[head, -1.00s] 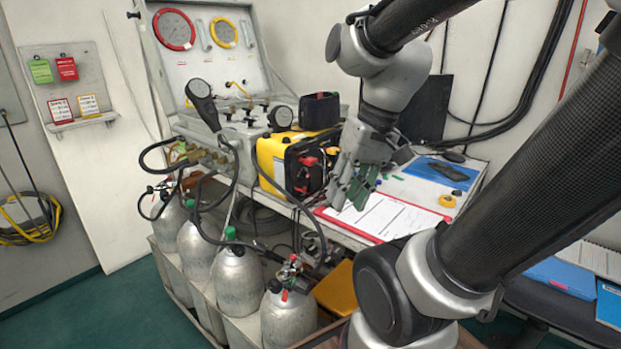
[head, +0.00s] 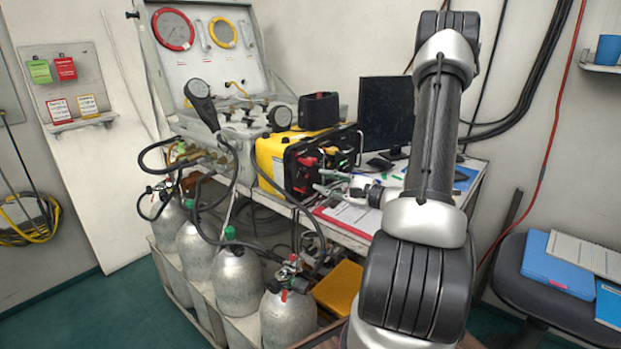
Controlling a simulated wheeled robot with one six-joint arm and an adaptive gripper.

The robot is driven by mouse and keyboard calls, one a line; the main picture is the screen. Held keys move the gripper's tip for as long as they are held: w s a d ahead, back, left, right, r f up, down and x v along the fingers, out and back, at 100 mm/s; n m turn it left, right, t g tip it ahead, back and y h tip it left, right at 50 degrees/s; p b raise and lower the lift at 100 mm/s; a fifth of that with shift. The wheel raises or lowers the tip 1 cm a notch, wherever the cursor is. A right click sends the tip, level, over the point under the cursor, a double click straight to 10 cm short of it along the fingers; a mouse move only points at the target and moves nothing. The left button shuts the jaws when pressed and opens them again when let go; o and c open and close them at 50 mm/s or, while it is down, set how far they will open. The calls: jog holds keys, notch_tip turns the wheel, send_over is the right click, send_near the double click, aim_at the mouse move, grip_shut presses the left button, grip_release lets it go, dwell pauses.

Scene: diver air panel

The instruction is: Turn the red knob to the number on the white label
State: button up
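A yellow and black box (head: 285,158) stands on the bench. Red parts (head: 306,161) show on its dark front face, but I cannot tell which is the red knob or where it points. I cannot make out a white label with a number on the box. My gripper (head: 320,182) is just in front of the lower part of that face, its fingers pointing left at it. The fingers look apart with nothing seen between them. They are small here, and I cannot tell whether they touch the box.
Silver cylinders (head: 237,280) with hoses stand below at the front. A monitor (head: 386,112) is behind my arm. A red-edged clipboard (head: 350,217) lies under my gripper. A chair (head: 512,270) holds blue folders at right.

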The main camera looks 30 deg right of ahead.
aim_at(307, 176)
jog(key=shift+w+d+f+m+t+h, duration=0.15)
jog(key=shift+d+f+m+t+h, duration=0.25)
jog(key=shift+d, duration=0.4)
jog(key=shift+w+d+f, duration=0.1)
jog(key=shift+w+f, duration=0.1)
jog(key=shift+w, duration=0.05)
jog(key=x, duration=0.7)
jog(key=shift+w, duration=0.15)
grip_shut()
